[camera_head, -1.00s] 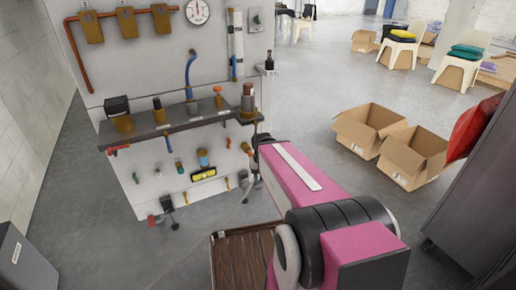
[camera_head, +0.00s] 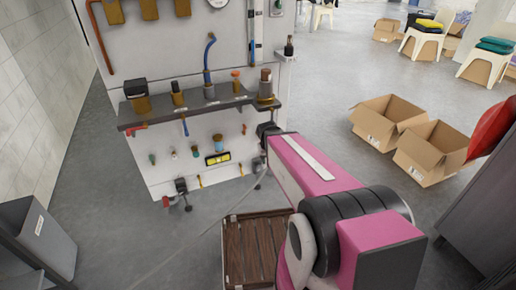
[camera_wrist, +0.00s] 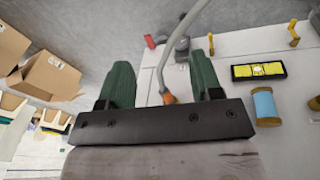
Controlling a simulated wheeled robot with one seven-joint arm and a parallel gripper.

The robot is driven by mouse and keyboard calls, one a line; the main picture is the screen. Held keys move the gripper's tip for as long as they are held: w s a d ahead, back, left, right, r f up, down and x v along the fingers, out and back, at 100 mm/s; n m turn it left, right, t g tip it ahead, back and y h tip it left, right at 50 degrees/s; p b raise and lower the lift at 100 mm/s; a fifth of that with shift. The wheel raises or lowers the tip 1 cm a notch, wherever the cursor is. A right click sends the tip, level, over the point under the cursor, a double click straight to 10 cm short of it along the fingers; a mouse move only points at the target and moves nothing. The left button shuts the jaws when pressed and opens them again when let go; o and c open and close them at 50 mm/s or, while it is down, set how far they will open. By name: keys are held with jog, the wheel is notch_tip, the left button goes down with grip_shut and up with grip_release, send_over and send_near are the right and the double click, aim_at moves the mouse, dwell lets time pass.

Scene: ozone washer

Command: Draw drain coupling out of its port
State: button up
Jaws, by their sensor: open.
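A grey hose (camera_wrist: 177,38) with an orange end fitting (camera_wrist: 168,98) shows in the wrist view. The fitting may be the drain coupling; I cannot tell for sure. My gripper (camera_wrist: 160,65) is open, its two green fingers spread apart. In that picture the hose passes between the fingers, and the fitting appears near the palm bar; contact and depth are unclear. In the head view the thin grey hose (camera_head: 229,214) trails from the panel's lower right down to the floor. My pink arm reaches toward the panel's right edge there, and my fingers are not clearly visible.
The washer panel (camera_head: 165,55) carries a dark shelf (camera_head: 196,112) with several fittings. Below it are a yellow level (camera_head: 217,158) and a blue cylinder (camera_wrist: 265,103). A wooden slatted crate (camera_head: 250,250) stands on the floor. Open cardboard boxes (camera_head: 432,150) stand at right.

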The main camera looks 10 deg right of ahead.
jog(key=w+a+f+n+t+h, duration=0.1)
jog(key=w+a+f+t, duration=0.15)
jog(key=w, duration=0.25)
jog(key=w+a+f+n+t, duration=0.1)
jog(key=w+a, duration=0.2)
jog(key=w, duration=0.3)
jog(key=w+d+f, duration=0.1)
jog(key=w+d, duration=0.1)
jog(key=w, duration=0.2)
jog(key=w+d+f, duration=0.1)
jog(key=w+d, duration=0.1)
jog(key=w, duration=0.2)
jog(key=w+d+f, duration=0.1)
jog(key=w+d, duration=0.1)
jog(key=w, duration=0.1)
jog(key=shift+w+d+f, duration=0.3)
jog(key=shift+w+d, duration=0.1)
jog(key=shift+w+d+f, duration=0.15)
jog(key=shift+w+f, duration=0.05)
jog(key=shift+f, duration=0.3)
jog(key=shift+c, duration=0.2)
jog(key=c, duration=1)
jog(key=shift+s, duration=0.1)
